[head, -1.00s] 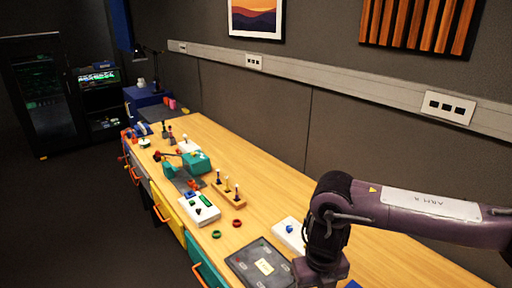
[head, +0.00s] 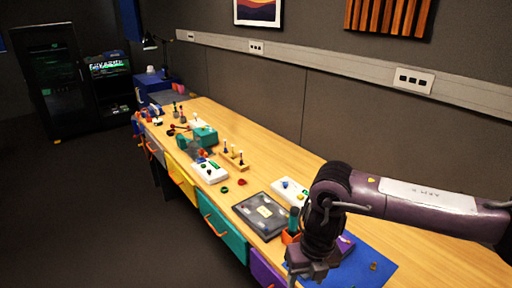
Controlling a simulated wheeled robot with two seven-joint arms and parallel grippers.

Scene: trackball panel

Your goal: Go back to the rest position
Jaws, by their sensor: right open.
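My right arm comes in from the right over the wooden workbench (head: 285,160), with its wrist bent down. My right gripper (head: 305,269) points down at the bottom edge of the picture, above the bench's near front part. It is open, and I see nothing held in it; its fingertips are hard to make out. A white trackball panel with a blue ball (head: 286,188) lies on the bench just left of and beyond my wrist, apart from the gripper. My left gripper is out of view.
A dark grey panel (head: 263,215) lies left of my wrist. A blue mat (head: 375,268) lies under and right of the gripper, with an orange holder (head: 289,237) nearby. A white button box (head: 209,171) and lever block (head: 233,160) stand farther along. The bench's right side is clear.

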